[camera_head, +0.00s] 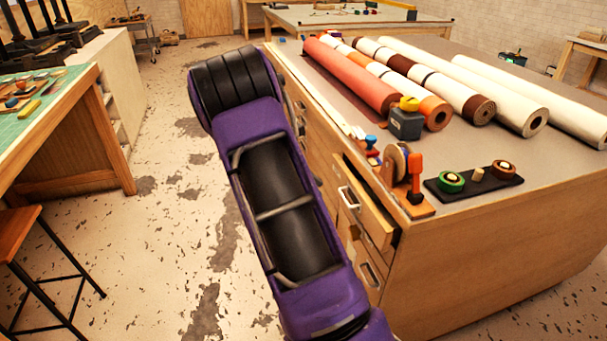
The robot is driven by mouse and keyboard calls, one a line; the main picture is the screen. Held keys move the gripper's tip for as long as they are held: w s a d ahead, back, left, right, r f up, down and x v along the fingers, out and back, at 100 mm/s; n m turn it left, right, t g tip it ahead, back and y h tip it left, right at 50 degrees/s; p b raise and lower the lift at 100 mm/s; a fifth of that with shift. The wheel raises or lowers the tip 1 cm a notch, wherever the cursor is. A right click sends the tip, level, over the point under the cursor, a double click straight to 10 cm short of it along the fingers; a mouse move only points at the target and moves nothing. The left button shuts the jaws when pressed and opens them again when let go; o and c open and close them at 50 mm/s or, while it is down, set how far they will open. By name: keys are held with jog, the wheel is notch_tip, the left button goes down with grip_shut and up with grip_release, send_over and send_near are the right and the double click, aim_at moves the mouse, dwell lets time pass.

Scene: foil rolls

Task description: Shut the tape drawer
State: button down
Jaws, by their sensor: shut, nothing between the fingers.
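A wooden drawer (362,213) with a pale handle (348,197) stands partly pulled out from the cabinet (450,260), near its front corner. Its dark inside shows along the top. I cannot read any label, but it is the only drawer that I see clearly standing out. My purple arm (262,125) rises in front of the cabinet, just left of this drawer, and hides part of the drawer fronts. My gripper does not show.
A closed-looking drawer with a handle (370,275) is below. Several large rolls (355,75), a tape measure (405,120) and a black tray (470,182) of tape rolls lie on top. A green-topped table (45,115) and stool (20,235) are left; floor between is clear.

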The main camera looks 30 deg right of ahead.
aim_at(346, 175)
jog(key=s+d+f, duration=0.1)
jog(key=d+f, duration=0.1)
jog(key=d, duration=0.4)
jog(key=shift+s+d+f+b, duration=0.15)
jog(key=shift+s+f+b, duration=0.1)
jog(key=shift+f+b, duration=0.1)
jog(key=shift+d+r, duration=0.1)
jog(key=shift+s+d+p, duration=0.15)
jog(key=shift+s+d, duration=0.05)
jog(key=shift+d, duration=0.55)
jog(key=shift+s+d+p, duration=0.2)
jog(key=shift+d, duration=0.5)
jog(key=shift+s+d+p, duration=0.15)
jog(key=shift+s+d, duration=0.05)
jog(key=shift+d, duration=0.55)
